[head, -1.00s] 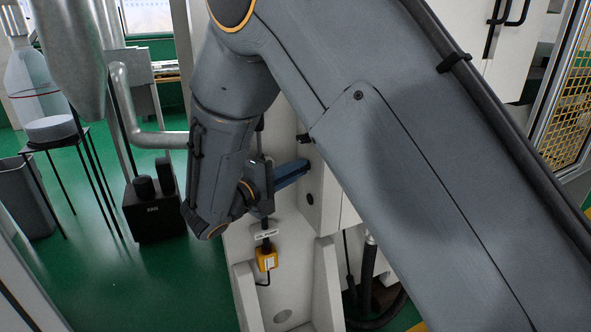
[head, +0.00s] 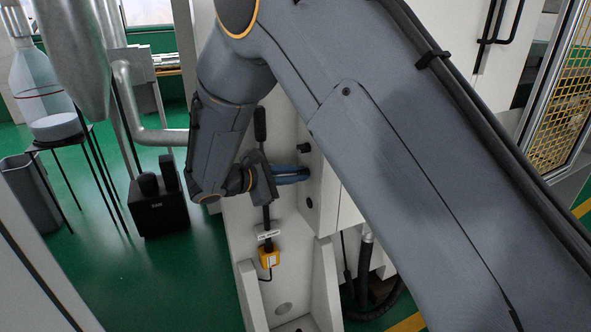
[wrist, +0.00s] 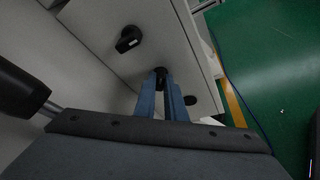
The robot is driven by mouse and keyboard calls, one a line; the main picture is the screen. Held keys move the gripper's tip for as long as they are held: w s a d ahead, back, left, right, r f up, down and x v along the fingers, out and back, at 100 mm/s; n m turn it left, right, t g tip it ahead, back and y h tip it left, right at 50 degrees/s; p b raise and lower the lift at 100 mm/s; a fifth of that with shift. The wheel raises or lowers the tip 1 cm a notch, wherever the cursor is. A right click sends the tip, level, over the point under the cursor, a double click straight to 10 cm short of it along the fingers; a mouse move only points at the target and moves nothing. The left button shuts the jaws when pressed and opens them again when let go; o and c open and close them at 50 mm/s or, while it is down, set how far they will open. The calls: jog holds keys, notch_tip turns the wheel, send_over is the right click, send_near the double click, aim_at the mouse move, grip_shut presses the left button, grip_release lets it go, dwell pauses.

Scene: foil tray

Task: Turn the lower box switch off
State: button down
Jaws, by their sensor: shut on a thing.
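The lower box switch is a small black knob (wrist: 160,72) on the face of a pale box (head: 322,188). My gripper (wrist: 161,80) is shut on it, with its two blue fingers on either side. The fingers hide much of the knob, so its turn angle cannot be told. In the head view my gripper (head: 306,173) reaches the box face from the left. The upper switch, a black knob with a white mark (wrist: 128,38), is apart from the fingers; it also shows in the head view (head: 303,147).
A dark round fitting (wrist: 190,100) sits on the box just below the gripped knob. A black-handled lever (wrist: 20,90) is close beside my gripper. A yellow device (head: 268,257) hangs below. Open green floor (head: 150,275) lies to the left.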

jog(key=shift+w+a+n+g+h+p, duration=0.1)
jog(key=shift+n+g+h+p, duration=0.2)
jog(key=shift+n+g+p, duration=0.8)
jog(key=shift+w+a+n+g+h+p, duration=0.1)
jog(key=shift+n+g+h+p, duration=0.35)
jog(key=shift+n, duration=1.05)
jog(key=shift+s+d+g, duration=0.1)
jog(key=shift+g, duration=0.15)
jog(key=c, duration=1.8)
grip_release()
jog(key=shift+r, duration=0.2)
